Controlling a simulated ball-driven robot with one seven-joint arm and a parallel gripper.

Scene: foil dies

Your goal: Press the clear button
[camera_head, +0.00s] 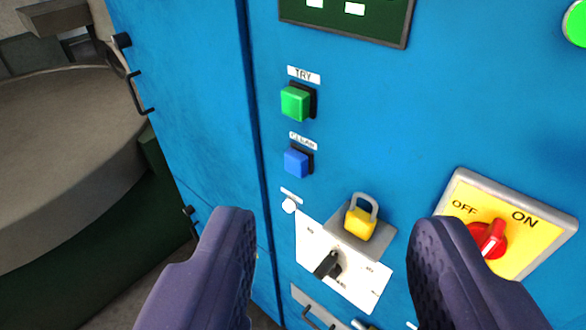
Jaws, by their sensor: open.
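A blue square button (296,162) sits on the blue cabinet front, left of the picture's middle. The small white label (302,141) above it is blurred and seems to read CLEAR. A green square button (295,103) labelled TRY is above it. My gripper (335,235) is open and empty, its two dark purple fingers wide apart at the bottom of the view. The fingertips appear below the blue button and apart from it. The blue button is fully visible.
A red OFF/ON rotary switch (489,238) on a yellow plate is at right. A dark display (345,18) is on top. Door handles (135,92) stick out at left.

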